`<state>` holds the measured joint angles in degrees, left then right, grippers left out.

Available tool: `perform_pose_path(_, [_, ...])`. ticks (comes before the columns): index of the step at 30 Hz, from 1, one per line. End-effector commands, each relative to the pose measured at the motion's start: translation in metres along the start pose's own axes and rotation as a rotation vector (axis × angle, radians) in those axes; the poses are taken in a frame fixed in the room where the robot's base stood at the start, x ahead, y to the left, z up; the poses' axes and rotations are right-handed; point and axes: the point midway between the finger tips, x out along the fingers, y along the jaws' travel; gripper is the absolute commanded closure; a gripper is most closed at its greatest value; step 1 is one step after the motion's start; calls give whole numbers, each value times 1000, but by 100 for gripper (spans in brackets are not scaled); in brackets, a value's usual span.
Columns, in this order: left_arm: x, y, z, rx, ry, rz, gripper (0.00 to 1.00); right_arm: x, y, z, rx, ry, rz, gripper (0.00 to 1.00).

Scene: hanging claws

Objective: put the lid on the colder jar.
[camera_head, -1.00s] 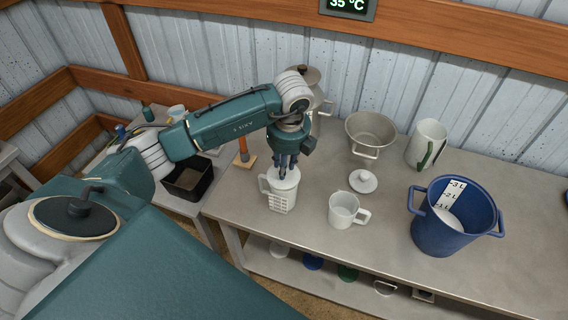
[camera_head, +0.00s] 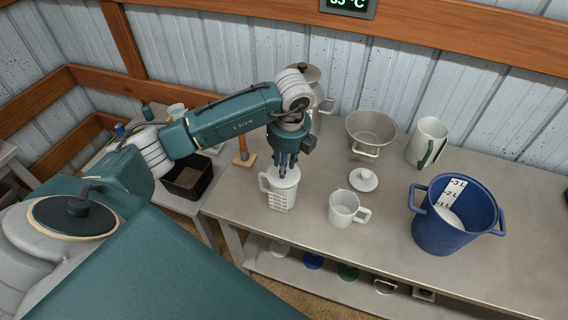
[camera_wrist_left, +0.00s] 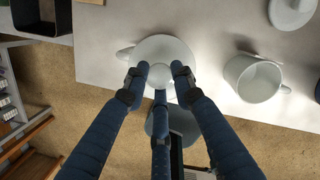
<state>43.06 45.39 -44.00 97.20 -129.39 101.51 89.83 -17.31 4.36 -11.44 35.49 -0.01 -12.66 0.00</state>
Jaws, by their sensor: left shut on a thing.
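My left gripper (camera_head: 284,174) points straight down over a white handled jar (camera_head: 279,197) with a grid-like mark on its side. Its fingers are closed around the knob of a white round lid, which shows in the left wrist view (camera_wrist_left: 158,46). The lid is at the jar's mouth; I cannot tell whether it rests on the rim. A second white jar (camera_head: 343,209), open and with a handle, stands to the right. Another white lid (camera_head: 363,179) lies on the table behind it. My right gripper is not in view.
A blue bucket (camera_head: 440,228) stands at the right of the grey table (camera_head: 310,240). A metal strainer (camera_head: 370,128), a white pitcher (camera_head: 427,143) and a tall metal pot (camera_head: 318,97) stand along the back. A wall display (camera_head: 348,5) shows a °C reading.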

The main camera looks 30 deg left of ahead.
Motion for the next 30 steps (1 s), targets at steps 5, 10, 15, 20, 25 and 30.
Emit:
perform_pose_path(5, [0,0,0,0,0,0,97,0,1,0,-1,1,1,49])
perform_pose_path(10, [4,0,0,0,0,0,97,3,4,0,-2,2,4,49])
perform_pose_path(15, [8,0,-1,0,0,0,97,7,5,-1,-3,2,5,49])
perform_pose_path(20, [12,0,-2,0,0,0,97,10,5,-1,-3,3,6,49])
perform_pose_path(25, [16,0,-2,0,0,0,97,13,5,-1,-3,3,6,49])
perform_pose_path(30, [16,0,-3,0,0,0,57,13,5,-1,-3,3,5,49])
